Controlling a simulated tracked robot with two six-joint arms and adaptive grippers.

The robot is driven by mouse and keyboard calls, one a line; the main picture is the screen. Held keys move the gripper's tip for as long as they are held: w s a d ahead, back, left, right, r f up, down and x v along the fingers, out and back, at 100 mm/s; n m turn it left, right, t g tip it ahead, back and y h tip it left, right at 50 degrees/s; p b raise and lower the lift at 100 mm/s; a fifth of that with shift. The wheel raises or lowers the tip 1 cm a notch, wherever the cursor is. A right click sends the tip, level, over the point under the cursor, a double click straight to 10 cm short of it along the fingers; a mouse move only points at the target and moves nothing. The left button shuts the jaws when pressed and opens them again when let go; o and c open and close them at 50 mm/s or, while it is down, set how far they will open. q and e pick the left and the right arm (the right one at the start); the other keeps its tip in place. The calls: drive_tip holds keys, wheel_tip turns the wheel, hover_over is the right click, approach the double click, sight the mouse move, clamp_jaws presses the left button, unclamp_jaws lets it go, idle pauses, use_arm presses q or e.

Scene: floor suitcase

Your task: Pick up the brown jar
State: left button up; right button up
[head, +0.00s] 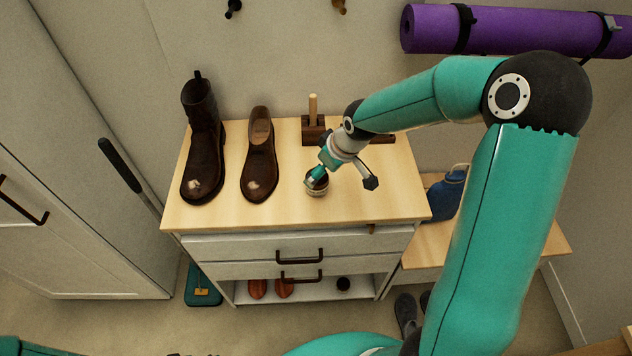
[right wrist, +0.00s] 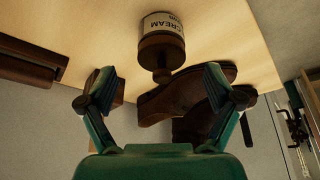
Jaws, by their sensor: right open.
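The brown jar (head: 317,189) stands on the light wooden top of the cabinet, right of the shoes, partly covered by my right gripper in the head view. In the right wrist view the jar (right wrist: 162,28) shows a pale label reading "CREAM" and a brown lid with a knob. My right gripper (head: 318,178) is right over the jar. In the right wrist view its two fingers (right wrist: 158,76) are spread, with the knob between and just beyond the tips. I cannot tell whether they touch it. My left gripper is out of view.
A dark boot (head: 203,150) and a brown shoe (head: 259,160) stand left of the jar. A brown block with a wooden handle (head: 313,127) stands behind. A blue jug (head: 447,196) is on the lower bench at right. The front of the cabinet top (head: 280,212) is clear.

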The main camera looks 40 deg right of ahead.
drive_tip(key=shift+x, duration=3.1)
drive_tip(key=shift+a, duration=0.1)
drive_tip(key=c, duration=1.7)
drive_tip(key=shift+o, duration=0.2)
